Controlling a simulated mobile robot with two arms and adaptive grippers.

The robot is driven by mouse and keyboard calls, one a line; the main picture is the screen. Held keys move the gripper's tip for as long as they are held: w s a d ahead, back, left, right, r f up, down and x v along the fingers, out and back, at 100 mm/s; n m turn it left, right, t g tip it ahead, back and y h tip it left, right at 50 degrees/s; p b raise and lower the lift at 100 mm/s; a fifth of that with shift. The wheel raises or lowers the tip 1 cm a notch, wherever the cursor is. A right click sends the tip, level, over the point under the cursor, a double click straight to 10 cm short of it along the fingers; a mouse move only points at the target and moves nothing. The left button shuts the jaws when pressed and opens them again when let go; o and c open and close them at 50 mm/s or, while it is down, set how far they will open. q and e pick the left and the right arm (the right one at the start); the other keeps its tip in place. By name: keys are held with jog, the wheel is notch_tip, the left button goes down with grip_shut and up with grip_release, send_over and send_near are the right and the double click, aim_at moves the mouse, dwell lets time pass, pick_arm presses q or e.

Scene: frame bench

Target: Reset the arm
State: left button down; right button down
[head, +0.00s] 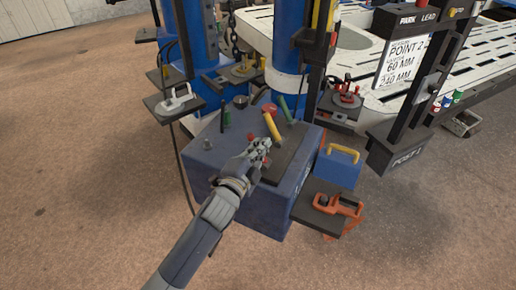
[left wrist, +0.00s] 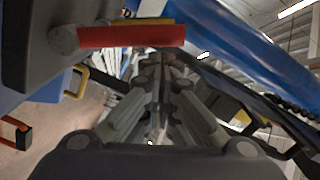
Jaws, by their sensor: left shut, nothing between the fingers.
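My left gripper (head: 262,148) is shut and empty in the head view. It is over the top of a blue cabinet (head: 207,165), close to a dark mat or tray (head: 291,158) lying there. In the left wrist view the closed fingers (left wrist: 160,75) point away from the camera. My left arm comes in from the bottom left of the head view. My right gripper does not show.
Yellow (head: 272,128) and green (head: 286,108) handled tools stand on the cabinet. Blue posts (head: 287,60) rise behind. Side shelves hold a white clamp (head: 180,97), a red clamp (head: 346,91) and an orange clamp (head: 338,205). A blue box (head: 337,169) sits right. The floor at left is clear.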

pick_arm(q)
jog(key=shift+s+a+r, duration=0.1)
jog(key=shift+s+a, duration=0.15)
jog(key=shift+s, duration=0.35)
